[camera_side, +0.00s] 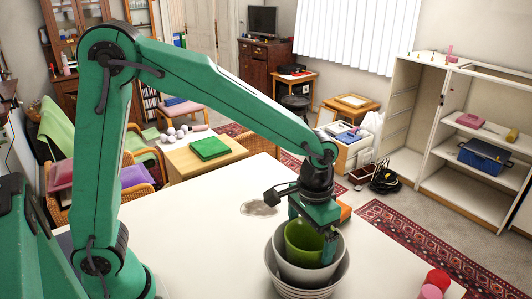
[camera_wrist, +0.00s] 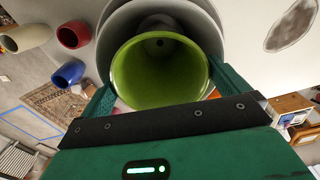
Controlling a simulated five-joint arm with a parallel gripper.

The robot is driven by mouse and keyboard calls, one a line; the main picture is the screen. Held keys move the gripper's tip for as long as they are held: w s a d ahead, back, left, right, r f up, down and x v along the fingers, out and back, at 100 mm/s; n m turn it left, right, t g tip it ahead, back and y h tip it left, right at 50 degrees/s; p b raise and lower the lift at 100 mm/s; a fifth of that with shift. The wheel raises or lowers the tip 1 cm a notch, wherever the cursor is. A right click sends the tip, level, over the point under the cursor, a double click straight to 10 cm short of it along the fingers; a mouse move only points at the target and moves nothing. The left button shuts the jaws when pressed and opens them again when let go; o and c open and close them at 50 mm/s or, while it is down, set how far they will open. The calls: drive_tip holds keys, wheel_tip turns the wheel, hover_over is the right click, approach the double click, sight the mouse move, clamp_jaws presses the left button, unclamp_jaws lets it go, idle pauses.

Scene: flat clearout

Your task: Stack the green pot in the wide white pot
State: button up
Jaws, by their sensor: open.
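The green pot (camera_side: 303,243) stands inside the wide white pot (camera_side: 338,256) in the side view, its upper part showing above the white rim. My gripper (camera_side: 318,232) is over the green pot's right side. In the wrist view, the green pot (camera_wrist: 160,68) faces the camera with its open mouth and looks empty, with the white pot (camera_wrist: 118,28) around and behind it. My gripper (camera_wrist: 160,92) is open there, one finger on each side of the green pot. Whether the fingers touch it, and where its base rests, I cannot tell.
Ridged pale ware (camera_side: 290,291) shows under the white pot. Red pots (camera_side: 436,281) stand at the table's right edge. The wrist view shows beige (camera_wrist: 28,37), red (camera_wrist: 73,35) and blue (camera_wrist: 68,74) pots. A grey patch (camera_side: 260,208) marks the white table, whose left part is clear.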

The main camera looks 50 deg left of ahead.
wheel_tip(320, 180, up, 12)
drive_tip(key=shift+r, duration=0.2)
idle(0.4)
idle(0.5)
drive_tip(key=s+a+f+n+t, duration=0.1)
drive_tip(key=s+a+t, duration=0.4)
drive_tip(key=s+a, duration=0.9)
drive_tip(key=shift+a+n+t, duration=0.3)
drive_tip(key=shift+a, duration=0.25)
